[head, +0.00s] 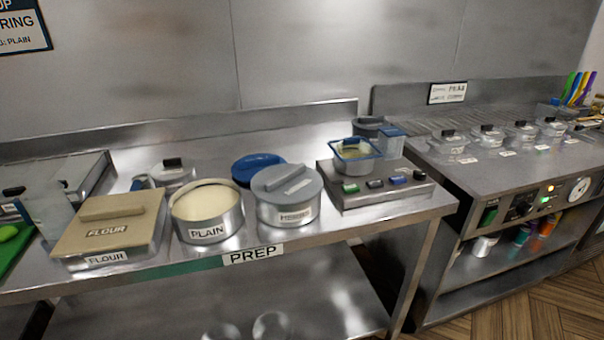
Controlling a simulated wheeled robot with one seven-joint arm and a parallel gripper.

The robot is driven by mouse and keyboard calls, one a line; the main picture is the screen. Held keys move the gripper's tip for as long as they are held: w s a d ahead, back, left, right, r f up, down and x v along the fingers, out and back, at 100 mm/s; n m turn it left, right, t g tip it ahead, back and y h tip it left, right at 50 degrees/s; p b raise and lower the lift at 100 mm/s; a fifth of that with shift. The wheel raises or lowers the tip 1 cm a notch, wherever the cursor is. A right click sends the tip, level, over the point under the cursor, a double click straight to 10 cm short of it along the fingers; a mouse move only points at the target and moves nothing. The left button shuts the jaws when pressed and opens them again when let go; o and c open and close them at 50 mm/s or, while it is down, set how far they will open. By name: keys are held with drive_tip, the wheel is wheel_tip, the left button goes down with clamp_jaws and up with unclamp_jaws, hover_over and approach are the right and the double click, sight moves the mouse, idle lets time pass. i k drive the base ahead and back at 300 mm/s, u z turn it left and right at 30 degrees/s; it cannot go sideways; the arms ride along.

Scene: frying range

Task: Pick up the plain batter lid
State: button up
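A round steel tub labelled PLAIN (209,229) stands on the prep bench with no lid on it, and pale cream batter (203,199) shows inside. A round blue lid (248,164) with a raised handle lies behind and to the right of this tub. No label shows on the blue lid, so I cannot tell for sure that it is the plain batter lid. Its front right part is hidden by the neighbouring tub (287,211), which has a grey lid (287,182) on. My gripper is not in view.
A FLOUR box (104,257) with a tan lid (110,223) stands left of the PLAIN tub. A small lidded steel container (173,175) is behind it. A control unit with a blue-rimmed basket (357,152) stands right. The bench's front edge carries a PREP label (253,254).

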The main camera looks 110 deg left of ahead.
sight(243, 170)
drive_tip(key=u, duration=0.05)
drive_tip(key=i, duration=1.8)
drive_tip(key=u, duration=4.5)
drive_tip(key=i, duration=1.05)
